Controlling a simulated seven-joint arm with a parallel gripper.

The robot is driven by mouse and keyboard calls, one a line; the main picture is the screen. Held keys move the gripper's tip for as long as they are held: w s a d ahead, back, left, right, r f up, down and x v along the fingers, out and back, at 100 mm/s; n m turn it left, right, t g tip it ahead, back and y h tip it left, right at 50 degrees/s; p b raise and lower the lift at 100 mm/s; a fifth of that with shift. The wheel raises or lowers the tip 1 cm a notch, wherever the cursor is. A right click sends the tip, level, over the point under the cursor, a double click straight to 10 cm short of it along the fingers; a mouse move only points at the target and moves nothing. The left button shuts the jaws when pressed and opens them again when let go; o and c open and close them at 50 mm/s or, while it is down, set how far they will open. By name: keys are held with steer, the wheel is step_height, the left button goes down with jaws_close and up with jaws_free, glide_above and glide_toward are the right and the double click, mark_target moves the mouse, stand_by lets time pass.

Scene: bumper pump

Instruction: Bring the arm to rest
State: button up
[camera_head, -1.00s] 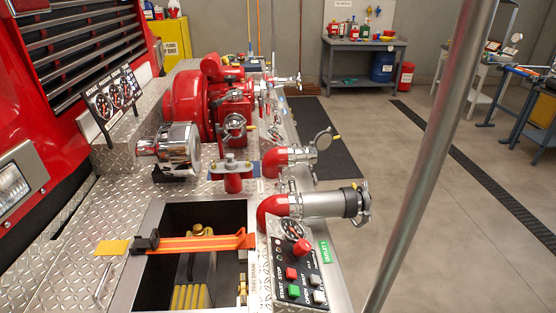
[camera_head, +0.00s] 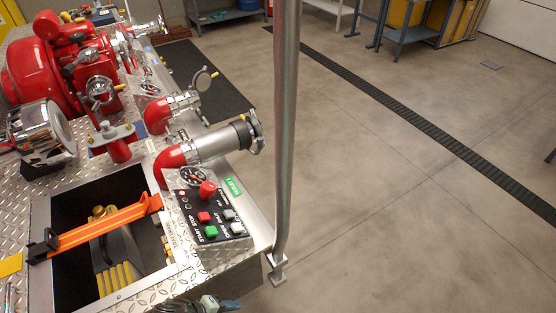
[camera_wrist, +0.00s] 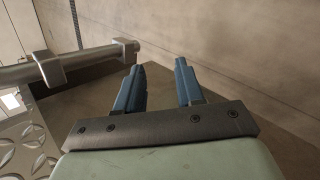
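My gripper (camera_wrist: 157,78) shows in the wrist view with its two blue fingers apart and nothing between them. It is clear of the truck, over or facing a plain brown-grey surface. In the head view, part of my arm's end (camera_head: 208,304) shows at the bottom edge, just below the bumper's front corner; its fingers are not clear there.
A vertical metal pole (camera_head: 286,130) stands at the bumper corner; a metal rail (camera_wrist: 60,66) with a bracket is left of my gripper. The control panel (camera_head: 213,217), pump outlet (camera_head: 222,142) and open compartment (camera_head: 130,265) are close by. The floor (camera_head: 400,220) at right is clear.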

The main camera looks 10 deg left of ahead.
steer(key=w+d+f+m+g+y, duration=0.1)
steer(key=d+f+m+g+y, duration=0.1)
steer(key=d+f+m+g, duration=0.2)
steer(key=w+d+f+m+g+y, duration=0.2)
steer(key=d+f, duration=0.8)
steer(key=d, duration=1.1)
steer(key=w+d+f+m+g+y, duration=0.1)
steer(key=d+f+m+g, duration=0.5)
steer(key=d, duration=0.6)
steer(key=shift+w+d+f+m+y, duration=0.25)
steer(key=shift+f+y, duration=0.35)
steer(key=shift+f, duration=0.35)
steer(key=shift+s, duration=0.1)
stand_by(1.3)
